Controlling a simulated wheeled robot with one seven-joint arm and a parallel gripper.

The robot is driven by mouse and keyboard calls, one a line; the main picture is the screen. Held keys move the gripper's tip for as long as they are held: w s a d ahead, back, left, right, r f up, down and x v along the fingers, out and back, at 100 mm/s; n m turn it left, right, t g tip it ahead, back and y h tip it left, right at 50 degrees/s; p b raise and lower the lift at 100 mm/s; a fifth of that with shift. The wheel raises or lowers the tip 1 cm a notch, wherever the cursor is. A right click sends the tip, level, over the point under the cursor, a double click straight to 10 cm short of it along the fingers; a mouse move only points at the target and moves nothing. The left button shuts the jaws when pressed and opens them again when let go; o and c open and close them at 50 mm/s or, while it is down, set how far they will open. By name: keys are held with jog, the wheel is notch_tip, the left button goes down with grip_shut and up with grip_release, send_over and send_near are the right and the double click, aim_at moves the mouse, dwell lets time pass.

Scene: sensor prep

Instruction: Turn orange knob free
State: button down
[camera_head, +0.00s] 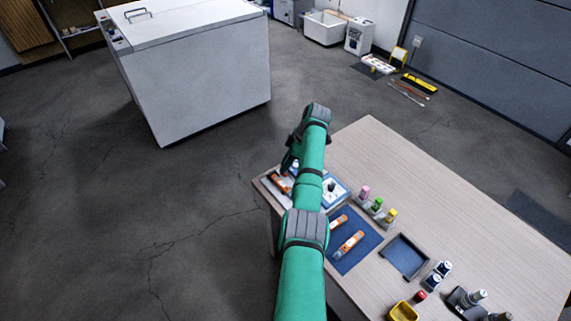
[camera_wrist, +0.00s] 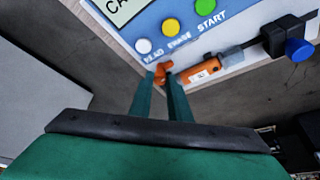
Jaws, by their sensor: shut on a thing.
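In the wrist view an orange sensor body (camera_wrist: 200,73) with a white label lies along the front of a blue-and-white panel (camera_wrist: 225,47). The orange knob (camera_wrist: 161,70) is at its left end. My gripper (camera_wrist: 161,78) has its two green fingers shut on the knob, which shows just past the fingertips. The sensor's right end runs into a grey and black holder (camera_wrist: 262,44) with a blue knob (camera_wrist: 298,48). In the head view the orange sensor (camera_head: 279,183) shows at the table's left corner, partly behind my arm; my fingertips are hidden there.
The panel has white, yellow and green buttons labelled READ, ERASE and START. On the table (camera_head: 455,235) are a blue mat (camera_head: 368,240) with orange sensors, a rack (camera_head: 376,211) of coloured pieces, a dark tray (camera_head: 404,257), a yellow bin (camera_head: 403,312) and bottles (camera_head: 437,274).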

jog(key=shift+r, duration=0.1)
jog(key=c, duration=1.7)
grip_release()
jog(key=shift+w+a, duration=0.1)
jog(key=shift+o, duration=0.2)
jog(key=shift+d, duration=0.25)
jog(key=shift+r, duration=0.15)
jog(key=v, duration=1)
jog(key=shift+d+r, duration=0.15)
jog(key=shift+d, duration=0.1)
